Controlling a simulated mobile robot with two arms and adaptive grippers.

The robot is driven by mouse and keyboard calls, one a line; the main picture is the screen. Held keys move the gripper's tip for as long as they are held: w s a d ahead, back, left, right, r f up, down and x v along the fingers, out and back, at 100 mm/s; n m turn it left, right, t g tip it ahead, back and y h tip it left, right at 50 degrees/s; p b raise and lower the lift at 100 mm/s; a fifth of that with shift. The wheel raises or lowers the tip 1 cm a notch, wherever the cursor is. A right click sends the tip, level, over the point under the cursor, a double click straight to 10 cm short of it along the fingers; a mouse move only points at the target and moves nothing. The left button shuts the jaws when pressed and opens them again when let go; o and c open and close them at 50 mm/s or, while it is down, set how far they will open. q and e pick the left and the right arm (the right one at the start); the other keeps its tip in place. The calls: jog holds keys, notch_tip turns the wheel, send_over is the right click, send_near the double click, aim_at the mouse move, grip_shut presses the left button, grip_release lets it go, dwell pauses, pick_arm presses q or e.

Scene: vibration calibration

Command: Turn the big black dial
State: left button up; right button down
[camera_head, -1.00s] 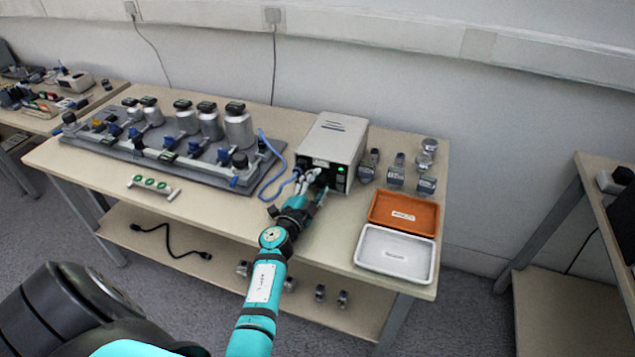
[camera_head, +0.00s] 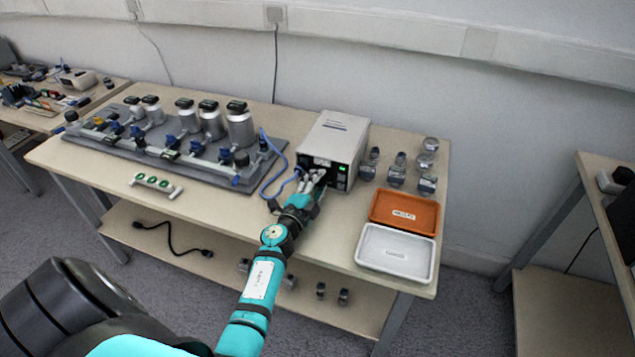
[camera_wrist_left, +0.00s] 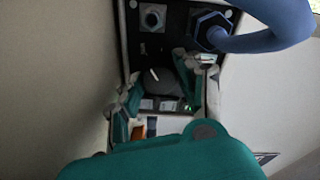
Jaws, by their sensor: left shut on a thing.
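The big black dial (camera_wrist_left: 162,84) with a white pointer line is on the dark front panel of the grey control box (camera_head: 335,138). In the left wrist view it sits between the fingers of my left gripper (camera_wrist_left: 160,98). In the head view my left gripper (camera_head: 312,181) reaches the box's front and hides the dial there. The gripper is shut on the dial. My right gripper is not in view.
A blue hose (camera_wrist_left: 265,35) plugs into the panel beside the dial; it also shows in the head view (camera_head: 272,180). An orange tray (camera_head: 404,227) and a white tray (camera_head: 372,262) lie at right. Metal blocks stand right of the box. A grey plate (camera_head: 100,150) with several cylinders lies at left.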

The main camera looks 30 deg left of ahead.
pick_arm(q)
jog(key=m, duration=0.2)
jog(key=shift+m, duration=0.4)
jog(key=m, duration=0.4)
jog(key=shift+g+p, duration=0.3)
jog(key=shift+p, duration=0.1)
jog(key=m, duration=0.3)
jog(key=shift+r+m+y, duration=0.1)
jog(key=shift+m+y, duration=0.2)
jog(key=shift+y, duration=0.1)
jog(key=shift+m+g+y+p, duration=0.3)
jog(key=shift+m+p, duration=0.1)
jog(key=shift+m, duration=1.7)
jog(key=o, duration=0.9)
